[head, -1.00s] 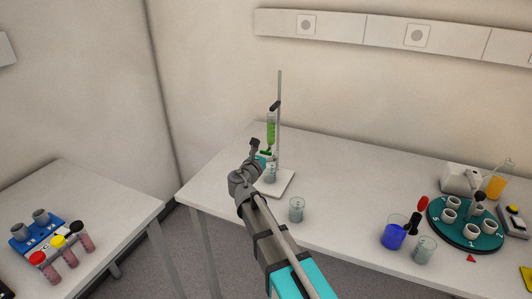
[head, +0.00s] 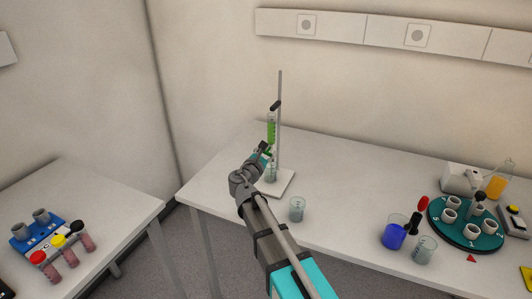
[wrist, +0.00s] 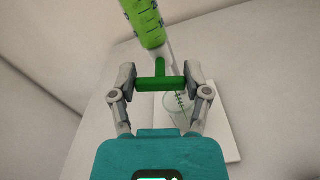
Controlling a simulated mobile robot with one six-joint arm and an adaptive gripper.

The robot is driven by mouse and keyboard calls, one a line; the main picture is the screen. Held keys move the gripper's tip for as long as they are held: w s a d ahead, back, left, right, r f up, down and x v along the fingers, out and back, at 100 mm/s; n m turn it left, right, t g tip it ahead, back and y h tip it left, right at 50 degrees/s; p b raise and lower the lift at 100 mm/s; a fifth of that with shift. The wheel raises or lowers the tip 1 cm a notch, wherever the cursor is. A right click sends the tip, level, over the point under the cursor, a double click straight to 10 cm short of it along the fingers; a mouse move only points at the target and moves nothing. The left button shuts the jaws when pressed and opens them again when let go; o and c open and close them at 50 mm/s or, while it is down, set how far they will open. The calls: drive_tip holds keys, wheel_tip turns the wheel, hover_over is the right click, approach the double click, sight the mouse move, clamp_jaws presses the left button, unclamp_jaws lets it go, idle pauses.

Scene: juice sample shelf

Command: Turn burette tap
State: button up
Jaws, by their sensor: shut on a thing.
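The burette (head: 271,131) holds green liquid and hangs upright on a grey stand rod (head: 280,112); its lower end shows at the top of the wrist view (wrist: 144,20). The green burette tap (wrist: 161,84) lies crosswise below it, between my fingertips. My gripper (wrist: 160,82) is shut on the tap, one finger at each end of the handle; in the head view it (head: 265,149) is at the burette's lower end. My gripper partly hides the tap in the head view.
Another beaker (head: 297,209) stands in front of the stand. To the right are a blue-filled beaker (head: 393,236), an empty beaker (head: 425,249), a green carousel (head: 463,241) with cups and an orange flask (head: 495,187). A wall is behind.

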drive_tip(key=shift+m, duration=0.9)
drive_tip(key=o, duration=1.2)
drive_tip(key=shift+c, duration=0.2)
drive_tip(key=shift+s, duration=0.1)
drive_tip(key=v, duration=1.1)
drive_tip(key=shift+s, duration=0.4)
drive_tip(key=shift+a, duration=0.1)
